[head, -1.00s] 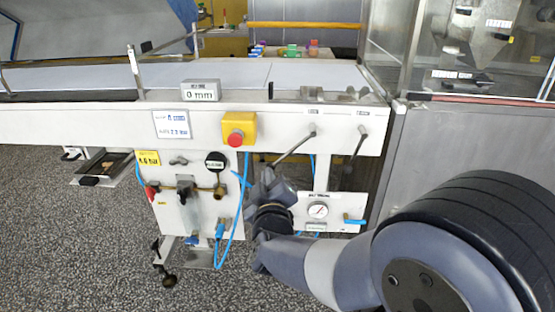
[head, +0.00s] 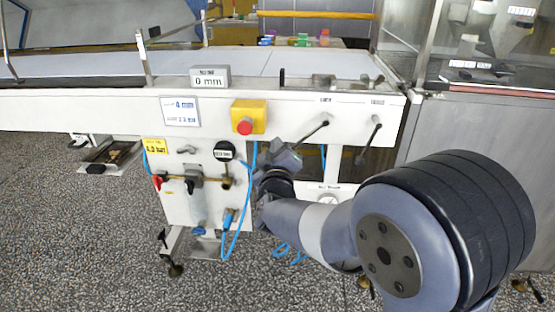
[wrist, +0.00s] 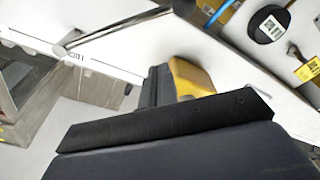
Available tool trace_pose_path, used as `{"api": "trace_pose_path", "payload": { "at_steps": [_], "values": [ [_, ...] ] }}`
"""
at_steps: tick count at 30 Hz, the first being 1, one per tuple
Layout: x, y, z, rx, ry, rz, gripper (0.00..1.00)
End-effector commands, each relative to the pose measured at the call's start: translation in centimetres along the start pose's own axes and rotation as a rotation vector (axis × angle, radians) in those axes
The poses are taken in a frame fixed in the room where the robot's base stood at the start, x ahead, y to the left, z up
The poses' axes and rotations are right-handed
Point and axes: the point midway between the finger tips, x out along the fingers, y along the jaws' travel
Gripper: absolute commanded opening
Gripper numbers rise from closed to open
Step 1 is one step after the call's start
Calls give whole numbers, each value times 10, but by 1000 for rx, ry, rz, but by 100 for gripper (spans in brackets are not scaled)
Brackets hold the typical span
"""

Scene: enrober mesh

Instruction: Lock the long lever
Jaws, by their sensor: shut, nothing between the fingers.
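The long lever (head: 312,132) is a thin metal rod on the white machine front, running from its pivot at upper right down to the left. Its lower end is hidden at my gripper in the head view. In the wrist view the lever (wrist: 115,26) crosses the upper left, ending in a dark grip near the top middle. My gripper (head: 292,155) is just below and left of the lever in the head view. The fingers of my gripper (wrist: 158,85) are shut and empty in the wrist view, apart from the rod. Whether they touch the dark grip, I cannot tell.
A second lever (head: 369,140) hangs to the right. A yellow box with a red emergency button (head: 245,127) is close to the left of my gripper. A valve panel (head: 190,205) with blue hoses is below it.

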Motion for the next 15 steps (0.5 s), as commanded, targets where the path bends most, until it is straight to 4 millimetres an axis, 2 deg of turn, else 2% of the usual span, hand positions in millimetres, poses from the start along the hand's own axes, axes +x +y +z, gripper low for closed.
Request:
{"api": "trace_pose_path", "payload": {
  "at_steps": [3,7,9,15],
  "values": [
    [24,-1,2,0,-1,2,0],
    [46,-1,2,-1,-1,2,0],
    [38,-3,17,-2,-2,1,0],
    [31,-2,35,-2,-1,-1,0]
  ]
}}
